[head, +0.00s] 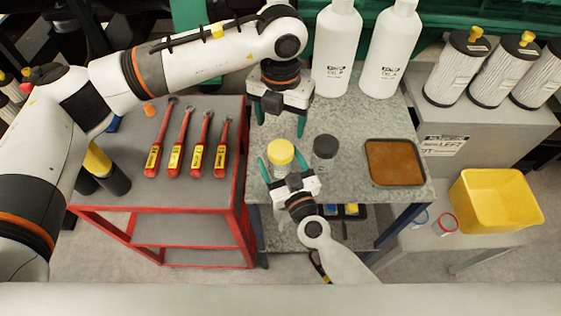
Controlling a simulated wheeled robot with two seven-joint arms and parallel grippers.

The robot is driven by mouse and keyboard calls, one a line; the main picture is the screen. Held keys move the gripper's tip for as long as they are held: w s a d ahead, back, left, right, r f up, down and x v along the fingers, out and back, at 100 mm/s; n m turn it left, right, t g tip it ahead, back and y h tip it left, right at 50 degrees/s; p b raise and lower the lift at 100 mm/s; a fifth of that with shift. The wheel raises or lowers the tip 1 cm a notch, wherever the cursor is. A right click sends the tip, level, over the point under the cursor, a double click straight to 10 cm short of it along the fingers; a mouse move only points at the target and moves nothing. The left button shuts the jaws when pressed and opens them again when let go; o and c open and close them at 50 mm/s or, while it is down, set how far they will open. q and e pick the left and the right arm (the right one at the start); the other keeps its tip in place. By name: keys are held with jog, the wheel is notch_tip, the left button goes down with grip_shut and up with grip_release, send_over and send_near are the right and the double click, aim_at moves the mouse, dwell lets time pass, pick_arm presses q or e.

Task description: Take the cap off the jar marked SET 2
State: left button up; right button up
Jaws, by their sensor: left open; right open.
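A jar with a yellow cap (281,151) stands on the grey speckled bench top (350,210). A jar with a dark cap (325,146) stands just right of it. No SET 2 marking is readable on either jar from here. My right gripper (283,166) is open, coming from the front, with its green fingers on either side of the yellow-capped jar; I cannot tell whether they touch it. My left gripper (279,121) is open and empty, pointing down above the bench behind the yellow-capped jar.
Two white bottles (336,50) stand at the back of the bench. A brown tray (394,162) lies at its right. Several red-handled tools (185,145) lie on the red-framed cart (160,212) at left. A yellow bin (497,200) and several filter cylinders (456,68) are at right.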

jog(key=shift+x, duration=1.05)
